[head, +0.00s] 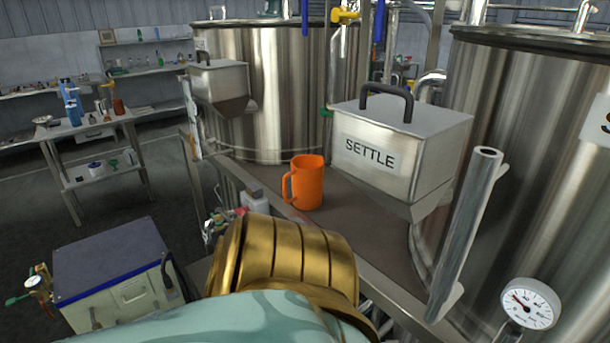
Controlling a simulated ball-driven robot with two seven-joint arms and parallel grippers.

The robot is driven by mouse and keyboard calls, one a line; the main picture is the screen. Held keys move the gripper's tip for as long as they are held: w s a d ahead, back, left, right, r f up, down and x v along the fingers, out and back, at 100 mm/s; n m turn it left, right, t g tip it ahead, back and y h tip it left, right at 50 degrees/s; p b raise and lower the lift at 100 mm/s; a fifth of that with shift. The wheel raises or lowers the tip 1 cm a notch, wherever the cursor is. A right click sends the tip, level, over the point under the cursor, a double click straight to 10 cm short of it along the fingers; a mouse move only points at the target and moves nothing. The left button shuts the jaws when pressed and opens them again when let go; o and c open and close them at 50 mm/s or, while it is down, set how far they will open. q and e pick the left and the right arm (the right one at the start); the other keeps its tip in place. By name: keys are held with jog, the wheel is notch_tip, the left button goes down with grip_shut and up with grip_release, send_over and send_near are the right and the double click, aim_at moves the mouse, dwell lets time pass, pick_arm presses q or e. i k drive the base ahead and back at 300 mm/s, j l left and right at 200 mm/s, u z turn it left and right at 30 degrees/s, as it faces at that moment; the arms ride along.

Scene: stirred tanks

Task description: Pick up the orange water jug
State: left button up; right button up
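The orange water jug (308,183) stands upright on the dark platform (262,176) between the steel tanks. Its handle is on its left side. A gold and pale green part of my own body fills the bottom middle of the head view, in front of and below the jug, apart from it as far as I can tell. Neither of my grippers shows in this view. Nothing is seen holding the jug.
A steel box labelled SETTLE (385,155) stands right of the jug, with a slanted pipe (465,235) and a gauge (530,303) nearer. Large tanks rise behind (285,90) and right (530,150). A cabinet (110,265) and cart (85,128) are at left.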

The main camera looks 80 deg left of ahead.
aim_at(307, 170)
jog(key=k+u, duration=0.15)
jog(key=u, duration=2.45)
